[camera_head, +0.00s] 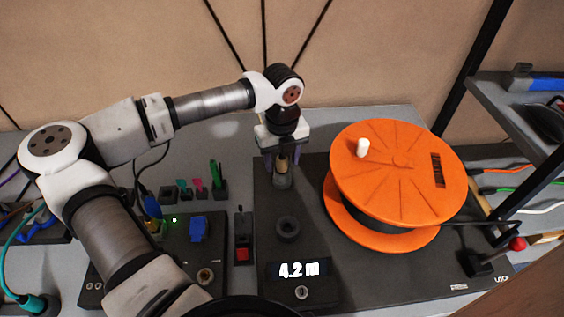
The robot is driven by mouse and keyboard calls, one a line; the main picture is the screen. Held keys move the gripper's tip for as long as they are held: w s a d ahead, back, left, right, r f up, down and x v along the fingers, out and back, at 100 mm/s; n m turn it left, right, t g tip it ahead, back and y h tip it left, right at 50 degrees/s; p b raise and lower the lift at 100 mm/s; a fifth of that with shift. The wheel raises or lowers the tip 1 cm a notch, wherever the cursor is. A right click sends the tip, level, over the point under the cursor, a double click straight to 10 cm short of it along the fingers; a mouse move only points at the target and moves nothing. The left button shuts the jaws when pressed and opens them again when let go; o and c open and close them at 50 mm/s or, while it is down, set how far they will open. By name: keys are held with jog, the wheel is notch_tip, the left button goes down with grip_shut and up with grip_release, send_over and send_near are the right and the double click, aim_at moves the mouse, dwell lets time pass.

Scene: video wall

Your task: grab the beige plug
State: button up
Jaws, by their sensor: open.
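The beige plug (282,179) stands upright toward the back of the dark panel, in a dark base. My gripper (282,165) points down right above it, with its fingers open. The fingers seem to be on either side of the plug's upper part. I cannot tell whether they touch it, and the plug's top is partly hidden by the gripper.
A large orange cable reel (398,172) stands close on the right. A round black socket (287,228) and a "4.2 m" display (299,270) are in front. Small coloured plugs (198,187) sit to the left. A red-knobbed lever (517,244) is at right.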

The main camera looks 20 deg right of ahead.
jog(key=c, duration=1.1)
